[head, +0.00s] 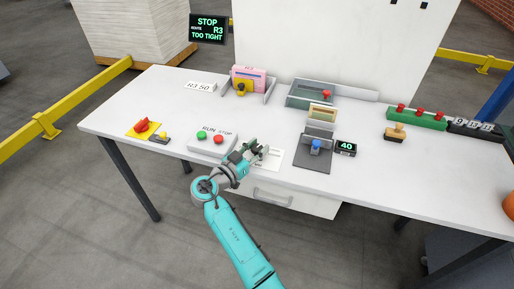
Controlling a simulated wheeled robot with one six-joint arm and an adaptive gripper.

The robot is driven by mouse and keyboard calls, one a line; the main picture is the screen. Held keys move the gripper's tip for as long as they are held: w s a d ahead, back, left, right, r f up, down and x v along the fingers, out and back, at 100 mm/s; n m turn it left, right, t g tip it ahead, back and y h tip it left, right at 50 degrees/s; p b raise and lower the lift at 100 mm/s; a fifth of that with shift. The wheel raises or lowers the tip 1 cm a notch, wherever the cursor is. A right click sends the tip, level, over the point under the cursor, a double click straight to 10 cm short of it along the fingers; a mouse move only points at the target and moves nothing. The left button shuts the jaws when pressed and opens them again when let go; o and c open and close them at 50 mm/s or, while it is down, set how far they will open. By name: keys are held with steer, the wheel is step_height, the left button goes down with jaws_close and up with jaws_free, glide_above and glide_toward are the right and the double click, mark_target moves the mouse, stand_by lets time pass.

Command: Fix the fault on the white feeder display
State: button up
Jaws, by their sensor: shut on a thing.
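A black display (208,28) at the back left reads STOP, R3 and TOO TIGHT in green letters. A white card (199,86) on the table reads R3 50. A small black display (346,148) reads 40, beside a blue knob (316,146) on a dark grey plate. My gripper (254,150) is low over the front middle of the table, at the left end of a white printed sheet (270,158). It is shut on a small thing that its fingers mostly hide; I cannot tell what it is.
A RUN/STOP box (208,144) with green and red buttons is just left of my gripper. A red switch (142,126) is farther left. A pink packet (249,74), a grey-green tray (311,95) and a green bar with red knobs (416,119) stand behind.

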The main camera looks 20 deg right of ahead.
steer(key=o, duration=1.1)
steer(key=shift+a, duration=0.1)
steer(key=v, duration=1.2)
steer(key=shift+f, duration=0.1)
steer(key=shift+s, duration=0.1)
